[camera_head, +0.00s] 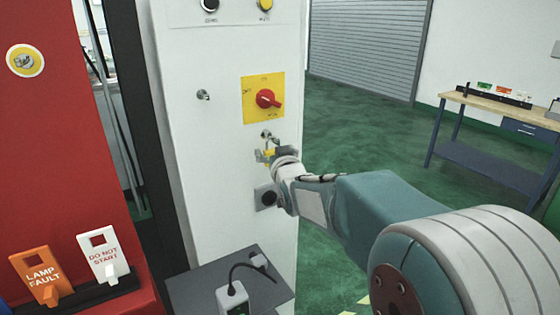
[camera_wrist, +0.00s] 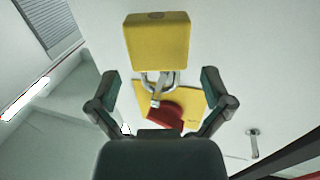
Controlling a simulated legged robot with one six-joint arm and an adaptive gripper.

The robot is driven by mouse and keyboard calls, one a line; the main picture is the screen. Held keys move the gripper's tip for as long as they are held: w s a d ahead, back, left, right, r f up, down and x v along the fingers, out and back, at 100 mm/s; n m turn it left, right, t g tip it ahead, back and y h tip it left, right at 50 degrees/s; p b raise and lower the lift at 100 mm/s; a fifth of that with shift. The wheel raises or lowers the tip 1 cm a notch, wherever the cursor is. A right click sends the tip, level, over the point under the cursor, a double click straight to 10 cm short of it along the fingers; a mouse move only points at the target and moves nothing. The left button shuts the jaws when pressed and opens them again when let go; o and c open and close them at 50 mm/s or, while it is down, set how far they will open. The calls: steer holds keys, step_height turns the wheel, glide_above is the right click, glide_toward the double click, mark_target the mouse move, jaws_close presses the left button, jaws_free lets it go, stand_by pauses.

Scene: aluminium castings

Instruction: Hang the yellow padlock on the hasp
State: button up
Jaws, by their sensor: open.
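The yellow padlock (camera_wrist: 157,42) fills the top middle of the wrist view, where the switch plate is seen upside down. Its steel shackle (camera_wrist: 147,84) points toward the switch, and the metal hasp (camera_wrist: 155,98) appears to pass through the shackle loop. In the head view the hasp (camera_head: 267,135) sits on the white cabinet just below the red switch, with a little of the padlock (camera_head: 268,155) below it, mostly hidden by my gripper. My gripper (camera_wrist: 160,77) is open, its two fingers spread on either side of the padlock and apart from it.
The red rotary switch (camera_head: 266,98) on its yellow plate sits right above the hasp. A metal peg (camera_head: 203,95) sticks out to the left. A grey box with a plug and cable (camera_head: 232,290) stands below. A workbench (camera_head: 490,105) is far right; green floor between is clear.

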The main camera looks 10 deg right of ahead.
steer(key=s+f+g, duration=0.3)
steer(key=s+g, duration=0.1)
steer(key=s, duration=0.8)
steer(key=s+f+g, duration=0.4)
steer(key=s, duration=0.8)
steer(key=s+f+g+h, duration=0.1)
steer(key=s+f+g, duration=0.2)
steer(key=s, duration=1)
steer(key=shift+d+f+m+g, duration=0.3)
steer(key=shift+f+g, duration=0.1)
steer(key=shift+g, duration=0.3)
steer(key=shift+a, duration=0.1)
